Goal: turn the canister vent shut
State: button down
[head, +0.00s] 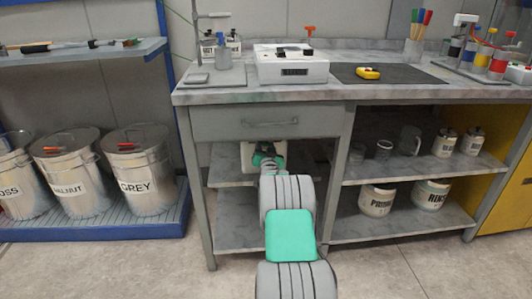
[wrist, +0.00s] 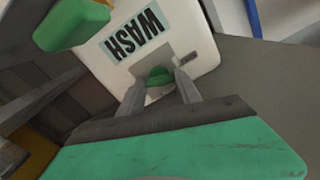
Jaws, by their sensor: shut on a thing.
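The white canister (head: 246,152) sits on the shelf under the left part of the bench, partly hidden behind my arm. In the wrist view the canister (wrist: 188,22) fills the upper middle, and its WASH label appears upside down. My gripper (wrist: 160,76) is at the canister, with its two grey fingers on either side of a small green part (wrist: 157,73), which looks like the vent. It is shut on this part. The fingers hide some of it, so its turn angle cannot be read. In the head view my gripper is largely hidden by my arm.
The bench drawer (head: 265,122) is closed above my arm. The bench's left leg (head: 200,190) and middle upright (head: 340,180) flank the opening. Jars, cups and tins stand on the right shelves. Lidded bins (head: 140,175) stand at left. The front floor is clear.

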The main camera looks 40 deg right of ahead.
jog(key=shift+f+n+b, duration=0.2)
jog(key=shift+n+b, duration=0.35)
jog(key=shift+n, duration=0.4)
jog(key=shift+f+n+b, duration=0.15)
jog(key=shift+n+b, duration=0.35)
jog(key=shift+n, duration=0.45)
jog(key=shift+s, duration=0.1)
jog(key=c, duration=1.1)
grip_release()
jog(key=shift+d, duration=0.1)
jog(key=shift+o, duration=1.3)
jog(key=shift+r, duration=0.2)
jog(key=p+v, duration=0.2)
jog(key=v, duration=0.5)
jog(key=shift+s+a+r+p, duration=0.1)
jog(key=shift+a+r+p, duration=0.1)
jog(key=shift+p, duration=0.15)
jog(key=shift+s+a+f, duration=0.15)
jog(key=shift+s, duration=0.05)
